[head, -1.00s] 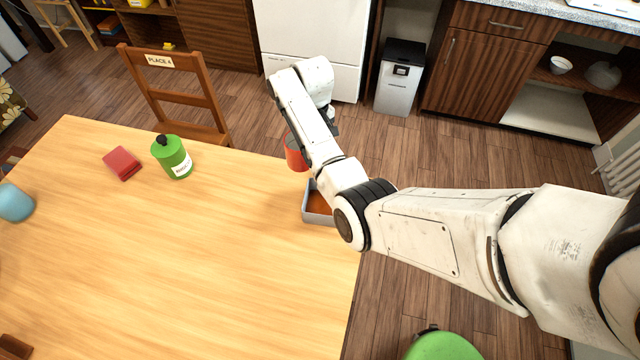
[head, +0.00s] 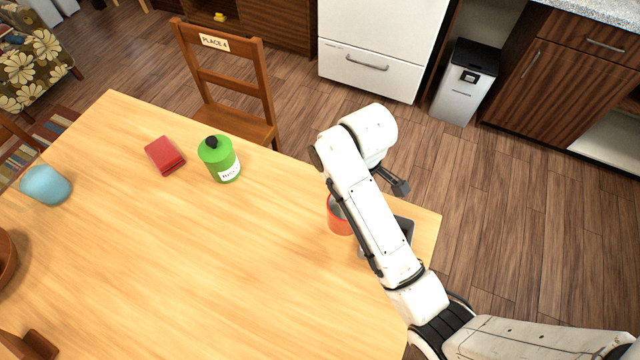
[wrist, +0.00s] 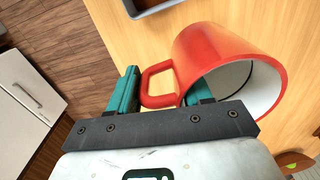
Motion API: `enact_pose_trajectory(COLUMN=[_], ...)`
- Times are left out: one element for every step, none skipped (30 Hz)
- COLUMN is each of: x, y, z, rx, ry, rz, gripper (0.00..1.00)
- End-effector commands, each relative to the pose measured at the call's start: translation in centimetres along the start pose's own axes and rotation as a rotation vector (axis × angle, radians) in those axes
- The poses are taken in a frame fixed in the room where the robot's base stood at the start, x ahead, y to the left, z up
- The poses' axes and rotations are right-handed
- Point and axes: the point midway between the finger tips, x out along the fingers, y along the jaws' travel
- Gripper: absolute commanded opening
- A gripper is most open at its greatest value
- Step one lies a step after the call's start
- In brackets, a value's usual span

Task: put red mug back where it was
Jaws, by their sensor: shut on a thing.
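The red mug (head: 338,215) has a white inside and shows left of my forearm in the head view, over the right part of the table. In the wrist view the mug (wrist: 225,65) lies across my gripper (wrist: 163,83), its open end towards the lower right. One teal finger reaches inside the mug and the other is outside by the handle, so the gripper is shut on its wall. In the head view my arm hides the fingers. I cannot tell how far the mug is above the table.
A grey tray (head: 406,228) is partly hidden behind my arm; its edge also shows in the wrist view (wrist: 148,8). A chair (head: 235,85) is behind. The table's middle is clear.

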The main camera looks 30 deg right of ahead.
Motion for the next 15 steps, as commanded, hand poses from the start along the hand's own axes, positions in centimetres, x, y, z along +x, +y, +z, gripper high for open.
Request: enact_pose_trajectory(x=[0.1, 0.2, 0.5, 0.7, 1.0, 1.4, 1.8, 2.1, 2.5, 2.7, 2.8, 3.1, 3.5, 3.1, 3.4], y=[-0.5, -0.6, -0.5, -0.4, -0.1, 0.3, 0.6, 0.9, 1.3, 1.6, 1.9, 2.4, 2.7, 2.9, 3.3], z=[-0.1, -0.3, -0.6, -1.0, -1.4, -2.1, -2.6, -3.2, -3.9, -4.5, -5.0, -5.8, -6.3, -6.7, -7.3], rx=[-0.018, -0.025, -0.03, -0.032, -0.032, -0.032, -0.031, -0.031, -0.03, -0.03, -0.029, -0.029, -0.029, -0.029, -0.029], ry=[0.002, 0.003, 0.003, 0.003, 0.003, 0.004, 0.004, 0.004, 0.005, 0.004, 0.004, 0.004, 0.003, 0.001, 0.0], rz=[-0.001, -0.001, -0.002, -0.002, -0.002, -0.002, -0.002, -0.002, -0.001, -0.002, -0.002, -0.001, -0.002, -0.003, -0.003], gripper=[0.0, 0.0, 0.0, 0.0, 0.0, 0.0, 0.0, 0.0, 0.0, 0.0, 0.0, 0.0, 0.0, 0.0, 0.0])
